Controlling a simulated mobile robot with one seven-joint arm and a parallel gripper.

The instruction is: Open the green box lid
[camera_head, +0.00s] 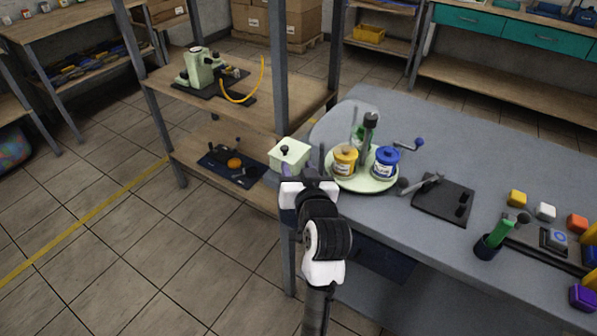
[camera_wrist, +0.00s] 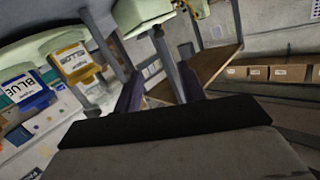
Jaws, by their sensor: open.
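The green box (camera_head: 289,158) is a small pale green box at the table's left corner, with a dark round knob (camera_head: 284,149) on its lid. The lid looks closed. My gripper (camera_head: 304,163) is just in front of the box and to its right, fingers apart and empty. In the wrist view, which looks upside down, the box (camera_wrist: 143,13) is at the top edge, beyond the open fingers (camera_wrist: 160,75). Its knob hangs below it there, and the fingers appear apart from it. The box's lower part is partly hidden by my gripper in the head view.
A pale green round tray (camera_head: 368,184) with a yellow pot (camera_head: 345,160), a blue pot (camera_head: 385,162) and a crank stands close right of my gripper. A grey shelf post (camera_head: 281,70) rises behind the box. A black stand (camera_head: 443,201) lies farther right.

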